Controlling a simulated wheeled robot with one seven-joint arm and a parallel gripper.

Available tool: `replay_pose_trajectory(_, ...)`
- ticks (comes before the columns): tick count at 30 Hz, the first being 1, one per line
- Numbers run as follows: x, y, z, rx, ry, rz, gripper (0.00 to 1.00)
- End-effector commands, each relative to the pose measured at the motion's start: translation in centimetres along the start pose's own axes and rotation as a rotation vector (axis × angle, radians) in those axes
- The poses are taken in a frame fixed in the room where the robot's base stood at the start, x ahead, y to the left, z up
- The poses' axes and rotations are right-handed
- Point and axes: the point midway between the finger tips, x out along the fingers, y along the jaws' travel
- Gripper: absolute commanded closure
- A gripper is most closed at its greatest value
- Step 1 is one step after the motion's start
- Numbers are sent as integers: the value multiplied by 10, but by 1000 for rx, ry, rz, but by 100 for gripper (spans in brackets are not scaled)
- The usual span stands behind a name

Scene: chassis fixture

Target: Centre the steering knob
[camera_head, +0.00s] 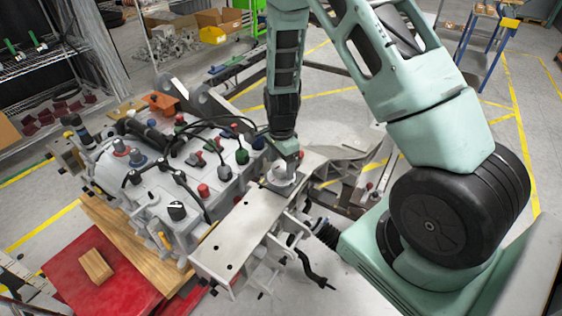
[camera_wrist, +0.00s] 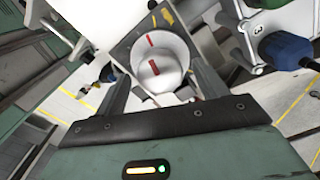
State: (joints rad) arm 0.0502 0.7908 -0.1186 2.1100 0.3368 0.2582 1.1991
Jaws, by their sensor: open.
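The steering knob (camera_wrist: 170,80) is a white round knob with a short red bar on it, in the middle of the wrist view. The two bars look roughly in line, both slightly tilted. In the head view the knob (camera_head: 280,174) shows under my gripper (camera_head: 287,158).
A flat beige bracket (camera_head: 240,232) with holes carries the knob plate. To its left is a grey panel (camera_head: 150,195) with several coloured knobs, levers and black cables.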

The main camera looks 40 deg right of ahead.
Motion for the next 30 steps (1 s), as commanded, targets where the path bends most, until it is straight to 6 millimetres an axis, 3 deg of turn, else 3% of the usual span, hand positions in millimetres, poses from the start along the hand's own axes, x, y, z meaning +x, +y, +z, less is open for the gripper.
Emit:
replay_pose_trajectory(5,0,0,0,0,0,0,28)
replay_pose_trajectory(10,0,0,0,0,0,0,70)
replay_pose_trajectory(11,0,0,0,0,0,0,73)
replay_pose_trajectory(22,0,0,0,-46,0,0,73)
replay_pose_trajectory(30,1,0,0,-218,0,-1,73)
